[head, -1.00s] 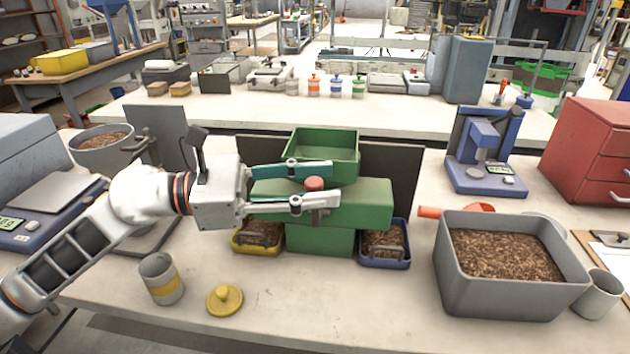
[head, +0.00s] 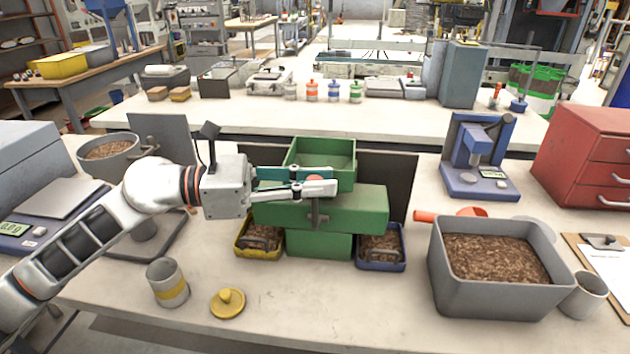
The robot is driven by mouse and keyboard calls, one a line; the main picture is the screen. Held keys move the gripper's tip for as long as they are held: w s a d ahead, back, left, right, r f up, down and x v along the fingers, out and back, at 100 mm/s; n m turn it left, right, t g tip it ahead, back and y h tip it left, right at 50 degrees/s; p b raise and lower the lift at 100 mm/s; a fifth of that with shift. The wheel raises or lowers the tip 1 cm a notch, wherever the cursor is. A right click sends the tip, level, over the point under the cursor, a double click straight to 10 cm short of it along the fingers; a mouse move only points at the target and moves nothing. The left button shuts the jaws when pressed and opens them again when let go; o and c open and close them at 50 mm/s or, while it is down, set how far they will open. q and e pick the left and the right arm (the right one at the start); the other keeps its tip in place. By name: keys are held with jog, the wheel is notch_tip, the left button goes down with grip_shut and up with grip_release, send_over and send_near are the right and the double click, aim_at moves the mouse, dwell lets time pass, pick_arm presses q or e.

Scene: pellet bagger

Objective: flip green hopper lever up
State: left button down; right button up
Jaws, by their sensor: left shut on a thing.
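The green hopper (head: 320,207) stands on the bench, with an open-topped green bin on its upper part (head: 336,150). Its lever has a red knob (head: 315,178) at the top of the front, mostly hidden by my left gripper's fingers. A grey pivot piece (head: 317,215) shows below on the front face. My left gripper (head: 318,181) reaches in from the left, with its fingers closed around the red knob. My right gripper does not show.
A yellow tray (head: 259,253) and a blue tray (head: 381,264) of pellets sit at the hopper's foot. A large grey tub (head: 500,290) stands right. The front middle bench is clear.

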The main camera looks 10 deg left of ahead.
pick_arm(q)
jog(key=c, duration=2)
grip_release()
jog(key=shift+w+r, duration=0.1)
jog(key=shift+o, duration=0.6)
jog(key=shift+a, duration=0.55)
jog(key=v, duration=0.7)
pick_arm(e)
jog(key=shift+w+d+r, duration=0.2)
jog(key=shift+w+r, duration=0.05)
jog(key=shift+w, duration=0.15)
